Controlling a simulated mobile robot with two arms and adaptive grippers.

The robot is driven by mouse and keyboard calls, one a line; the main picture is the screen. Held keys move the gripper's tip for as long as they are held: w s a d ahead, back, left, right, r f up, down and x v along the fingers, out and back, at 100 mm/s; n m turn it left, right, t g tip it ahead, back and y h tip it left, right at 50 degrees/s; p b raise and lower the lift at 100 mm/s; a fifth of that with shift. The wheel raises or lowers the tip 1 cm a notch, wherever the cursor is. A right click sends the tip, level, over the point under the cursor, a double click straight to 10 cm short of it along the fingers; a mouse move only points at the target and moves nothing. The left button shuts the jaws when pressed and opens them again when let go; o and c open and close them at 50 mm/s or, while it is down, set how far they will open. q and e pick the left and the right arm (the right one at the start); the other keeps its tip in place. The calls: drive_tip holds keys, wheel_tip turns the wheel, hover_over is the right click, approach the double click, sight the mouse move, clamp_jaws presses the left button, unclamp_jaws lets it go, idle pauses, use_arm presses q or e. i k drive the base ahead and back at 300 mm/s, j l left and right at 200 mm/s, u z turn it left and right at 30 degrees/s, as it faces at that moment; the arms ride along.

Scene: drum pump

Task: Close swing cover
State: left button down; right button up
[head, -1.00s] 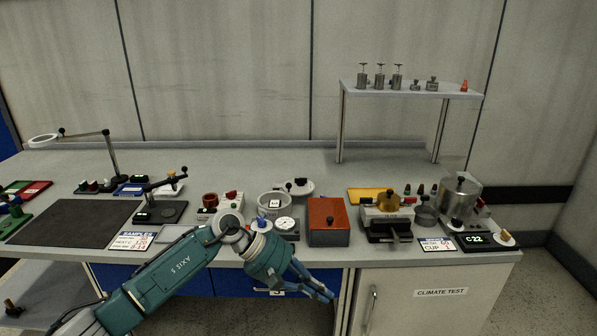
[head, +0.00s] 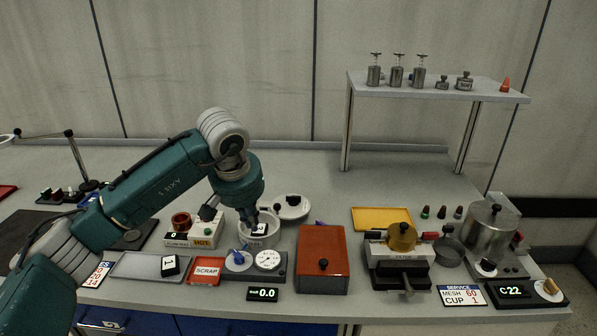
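A round pale cover (head: 294,207) with a dark knob on top sits behind and to the right of a round grey bowl (head: 270,238). The cover is swung aside, so the bowl is not covered by it. A dark tag with a white mark shows at the bowl. My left gripper (head: 249,226) points down at the bowl's back left, left of the cover. Its fingers are partly hidden and small, so I cannot tell whether they are open or touching the bowl. My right gripper is not in view.
In front of the bowl are a gauge (head: 268,260) and a blue knob (head: 239,257). An orange-red box (head: 323,255) stands to the right. A red cup device (head: 181,222) is to the left. The bench behind the cover is clear.

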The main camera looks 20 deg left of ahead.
sight(279, 206)
drive_tip(key=i, duration=0.95)
